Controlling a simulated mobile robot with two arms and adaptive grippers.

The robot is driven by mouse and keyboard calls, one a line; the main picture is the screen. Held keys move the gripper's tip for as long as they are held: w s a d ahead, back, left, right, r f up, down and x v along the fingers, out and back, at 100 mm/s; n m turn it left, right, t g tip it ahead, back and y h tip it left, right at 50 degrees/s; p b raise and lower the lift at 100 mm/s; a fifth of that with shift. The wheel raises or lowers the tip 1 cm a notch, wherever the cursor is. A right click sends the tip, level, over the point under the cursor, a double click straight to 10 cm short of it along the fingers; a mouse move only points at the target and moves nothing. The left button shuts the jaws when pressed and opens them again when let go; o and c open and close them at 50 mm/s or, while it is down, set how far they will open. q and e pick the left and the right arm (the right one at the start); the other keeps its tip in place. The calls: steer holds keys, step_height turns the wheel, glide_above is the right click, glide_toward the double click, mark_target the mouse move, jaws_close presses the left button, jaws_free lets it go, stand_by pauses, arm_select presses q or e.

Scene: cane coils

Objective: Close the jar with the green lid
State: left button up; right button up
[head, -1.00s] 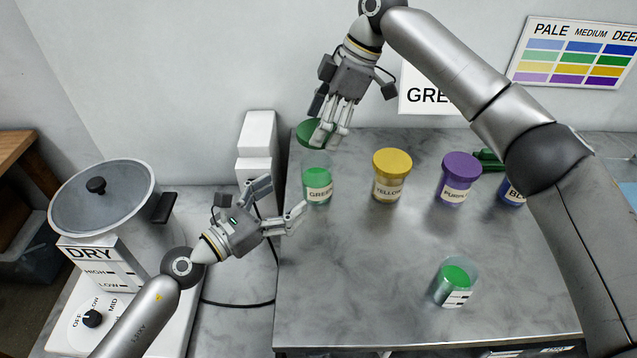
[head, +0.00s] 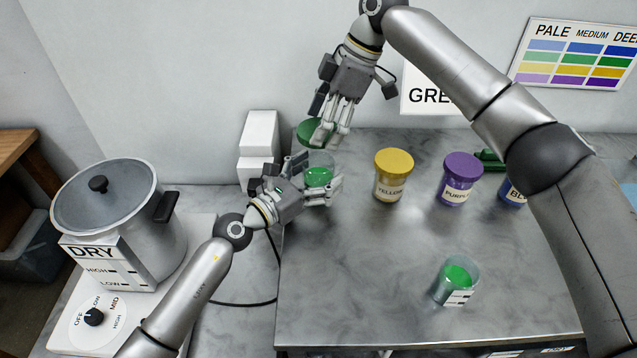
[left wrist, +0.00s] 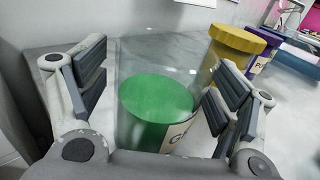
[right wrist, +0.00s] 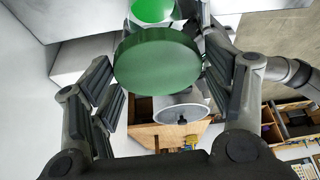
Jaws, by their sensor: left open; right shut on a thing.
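The green jar (head: 317,177) is clear with green content and stands open at the back left of the table; its label is partly visible in the left wrist view (left wrist: 155,108). My left gripper (head: 316,190) is open, with its fingers on either side of the jar; I cannot tell whether they touch it. My right gripper (head: 325,134) is shut on the green lid (head: 306,132), holding it behind and above the jar. The lid fills the middle of the right wrist view (right wrist: 157,59), between the fingers.
A yellow-lidded jar (head: 394,163) and a purple-lidded jar (head: 461,167) stand to the right. A small clear cup with green content (head: 457,280) stands near the front. A pot (head: 120,215) sits on a heater at left. The table's middle is clear.

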mark_target(325, 157)
arm_select(q)
steer(key=c, duration=1.5)
arm_select(e)
steer(key=shift+f, duration=2.45)
steer(key=shift+f, duration=0.85)
steer(key=shift+f, duration=0.5)
steer(key=shift+o, duration=0.2)
steer(key=shift+f, duration=0.2)
steer(key=shift+s+f, duration=0.1)
steer(key=shift+f, duration=0.1)
steer(key=shift+c, duration=0.6)
arm_select(q)
steer(key=shift+s, duration=0.1)
arm_select(e)
steer(key=shift+f, duration=0.1)
